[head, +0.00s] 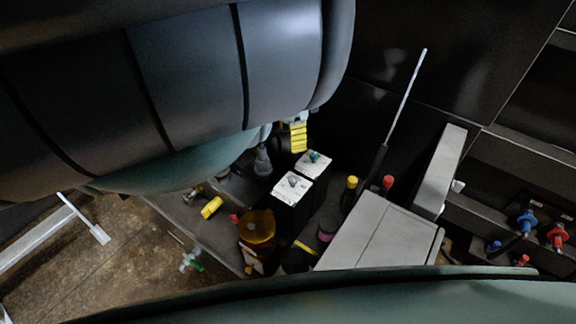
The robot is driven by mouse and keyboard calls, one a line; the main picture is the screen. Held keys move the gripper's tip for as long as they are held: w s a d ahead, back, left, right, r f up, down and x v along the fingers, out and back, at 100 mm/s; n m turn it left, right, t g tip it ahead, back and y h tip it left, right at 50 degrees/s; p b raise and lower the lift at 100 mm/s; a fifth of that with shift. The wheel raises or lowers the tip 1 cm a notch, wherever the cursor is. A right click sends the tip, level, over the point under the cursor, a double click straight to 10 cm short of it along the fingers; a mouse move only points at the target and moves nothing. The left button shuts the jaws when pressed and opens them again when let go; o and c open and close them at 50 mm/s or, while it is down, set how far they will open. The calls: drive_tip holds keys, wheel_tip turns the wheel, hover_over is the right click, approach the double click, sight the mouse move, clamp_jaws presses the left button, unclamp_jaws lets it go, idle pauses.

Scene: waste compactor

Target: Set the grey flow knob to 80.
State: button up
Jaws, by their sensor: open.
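The grey flow knob (292,181) sits on the white marked top of a dark box near the middle of the head view. Its pointer and the scale marks are too small to read. A similar box just behind it, to the upper right, carries a teal knob (314,156). No gripper fingers can be made out. A large rounded dark grey form fills the upper left and covers the area behind and left of the knobs. Nothing is seen touching the grey knob.
An amber round container (257,228) stands left of the boxes. A light grey cabinet (382,240) stands to their right, with a thin upright rod (406,95) behind it. Blue (526,224) and red (558,237) valve handles are at far right. Brown floor shows at lower left.

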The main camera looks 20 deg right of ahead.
sight(293, 179)
drive_tip(key=f+b, duration=0.1)
drive_tip(key=f, duration=0.3)
drive_tip(key=f+b, duration=0.2)
drive_tip(key=f, duration=0.3)
drive_tip(key=f+b, duration=0.1)
drive_tip(key=f, duration=0.3)
drive_tip(key=shift+s+d+f, duration=0.15)
drive_tip(key=shift+s+f, duration=0.25)
drive_tip(key=shift+f+b, duration=0.35)
drive_tip(key=shift+f, duration=0.3)
drive_tip(key=shift+w+f, duration=0.1)
drive_tip(key=shift+f, duration=0.25)
clamp_jaws()
